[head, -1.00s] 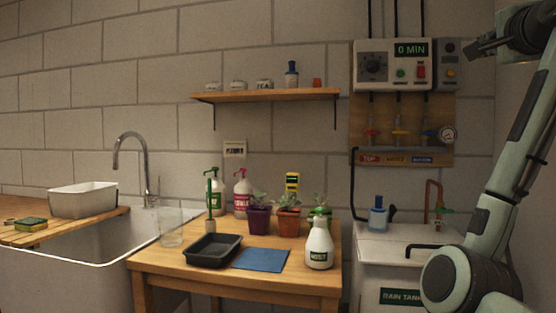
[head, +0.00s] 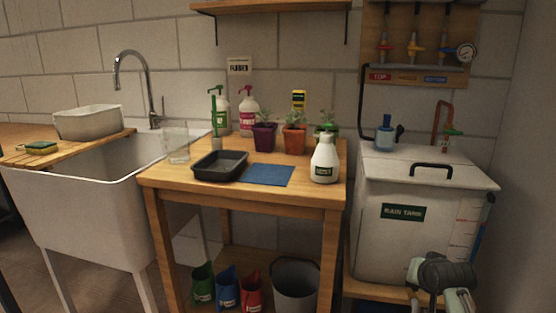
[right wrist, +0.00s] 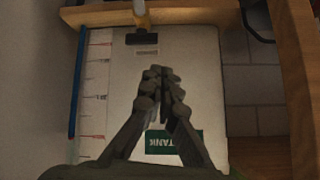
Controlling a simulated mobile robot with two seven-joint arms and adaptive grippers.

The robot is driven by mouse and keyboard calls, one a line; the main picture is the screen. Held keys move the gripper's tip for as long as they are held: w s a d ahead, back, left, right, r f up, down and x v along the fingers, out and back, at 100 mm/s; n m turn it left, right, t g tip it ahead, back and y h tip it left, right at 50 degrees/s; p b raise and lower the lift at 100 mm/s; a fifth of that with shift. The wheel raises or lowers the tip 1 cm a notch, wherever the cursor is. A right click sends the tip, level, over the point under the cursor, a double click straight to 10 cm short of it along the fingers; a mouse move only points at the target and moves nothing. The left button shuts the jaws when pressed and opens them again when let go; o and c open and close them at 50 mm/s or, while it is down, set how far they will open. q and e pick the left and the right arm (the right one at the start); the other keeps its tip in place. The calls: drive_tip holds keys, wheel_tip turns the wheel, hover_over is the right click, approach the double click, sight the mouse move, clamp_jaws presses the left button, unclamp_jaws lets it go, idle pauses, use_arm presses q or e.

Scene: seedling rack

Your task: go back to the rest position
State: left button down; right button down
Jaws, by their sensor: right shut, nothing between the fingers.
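My right gripper (right wrist: 163,82) shows in the right wrist view with its fingers together and nothing between them. It is in front of the white rain tank, whose green label (right wrist: 174,142) appears upside down behind the fingers. I cannot tell the exact gap between the fingers and the tank. In the head view, part of my right arm shows at the lower right, in front of the tank's lower part. My left gripper is not in view.
The rain tank (head: 375,240) stands on a low wooden stand at the right. A sink (head: 85,210) is at the left. Coloured containers and a grey bucket (head: 296,285) sit below.

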drive_tip(key=s+a+f+n+g, duration=0.3)
drive_tip(key=s+f, duration=1)
drive_tip(key=s, duration=0.3)
drive_tip(key=s+a+f+n+g+y, duration=0.1)
drive_tip(key=s+a+f+n+g, duration=0.2)
drive_tip(key=s+f, duration=1.1)
drive_tip(key=s+n, duration=0.1)
drive_tip(key=s, duration=0.2)
drive_tip(key=shift+a+f, duration=0.25)
drive_tip(key=shift+a, duration=0.15)
